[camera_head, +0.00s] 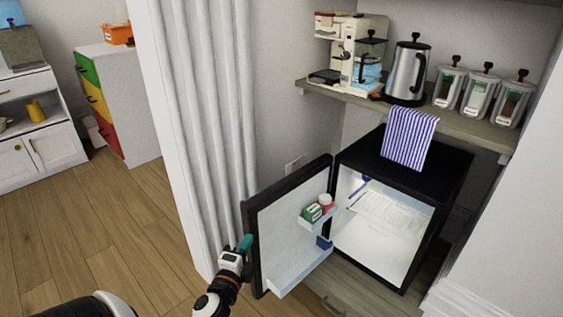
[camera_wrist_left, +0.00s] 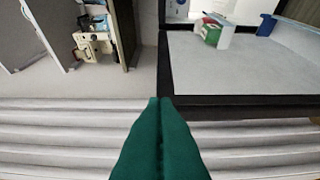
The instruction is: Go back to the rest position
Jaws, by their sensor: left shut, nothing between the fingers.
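My left gripper (camera_head: 246,243) is shut and empty. In the head view its teal fingers are at the outer edge of the open fridge door (camera_head: 262,240). In the left wrist view the shut fingers (camera_wrist_left: 160,105) point at the door's dark edge (camera_wrist_left: 185,105); I cannot tell whether they touch it. The small black fridge (camera_head: 448,165) stands open, its door swung out to the left. The door shelves hold a green box (camera_head: 312,212), a red-and-white container (camera_head: 325,201) and a blue item (camera_head: 323,243). My right gripper is not in view.
A striped cloth (camera_head: 409,137) hangs over the fridge top. The shelf (camera_head: 465,123) above carries a coffee machine (camera_head: 355,55), a kettle (camera_head: 408,72) and several jars. A white curtain (camera_head: 205,110) is close behind the door. The wooden floor (camera_head: 90,230) at left is clear.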

